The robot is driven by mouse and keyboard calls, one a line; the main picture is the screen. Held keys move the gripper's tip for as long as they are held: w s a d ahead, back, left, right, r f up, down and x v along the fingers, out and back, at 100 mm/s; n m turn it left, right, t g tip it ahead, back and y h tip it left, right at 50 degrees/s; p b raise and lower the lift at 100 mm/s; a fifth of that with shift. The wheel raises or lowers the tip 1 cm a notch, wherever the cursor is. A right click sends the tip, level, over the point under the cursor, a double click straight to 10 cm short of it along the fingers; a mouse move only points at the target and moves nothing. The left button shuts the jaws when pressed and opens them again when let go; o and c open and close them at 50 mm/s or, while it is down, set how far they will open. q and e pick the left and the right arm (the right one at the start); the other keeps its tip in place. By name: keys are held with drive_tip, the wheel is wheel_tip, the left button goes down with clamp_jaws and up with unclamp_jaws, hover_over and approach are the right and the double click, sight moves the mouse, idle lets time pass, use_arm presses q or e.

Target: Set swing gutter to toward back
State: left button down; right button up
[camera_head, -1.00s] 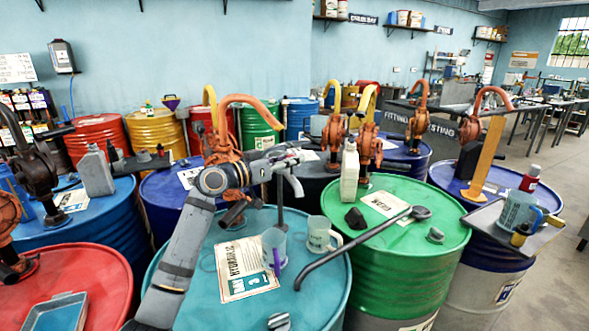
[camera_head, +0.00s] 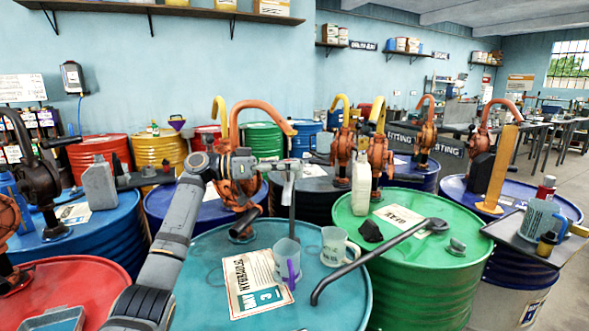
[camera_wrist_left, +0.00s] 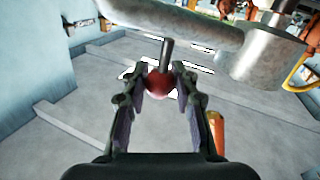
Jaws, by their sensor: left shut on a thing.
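My left gripper (camera_wrist_left: 160,88) is shut around a dark red ball knob (camera_wrist_left: 159,83) on a thin dark rod in the left wrist view. In the head view the left gripper (camera_head: 290,168) is beside the orange rotary pump (camera_head: 238,178), above the teal drum (camera_head: 205,265); its fingertips and the knob are too small to make out. A grey pipe and cylinder (camera_wrist_left: 262,52) lie just beyond the knob in the wrist view. I cannot tell which part is the swing gutter. My right gripper is not in view.
A long dark bar (camera_head: 375,262) reaches over the green drum (camera_head: 420,285). More drums and pumps crowd both sides.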

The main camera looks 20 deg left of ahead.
use_arm(q)
drive_tip(key=shift+f, duration=0.1)
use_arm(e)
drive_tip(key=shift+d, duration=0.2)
use_arm(q)
drive_tip(key=c, duration=1.4)
unclamp_jaws()
drive_tip(key=o, duration=0.4)
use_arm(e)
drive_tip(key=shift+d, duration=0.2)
use_arm(q)
drive_tip(key=shift+a, duration=0.1)
drive_tip(key=v, duration=1.2)
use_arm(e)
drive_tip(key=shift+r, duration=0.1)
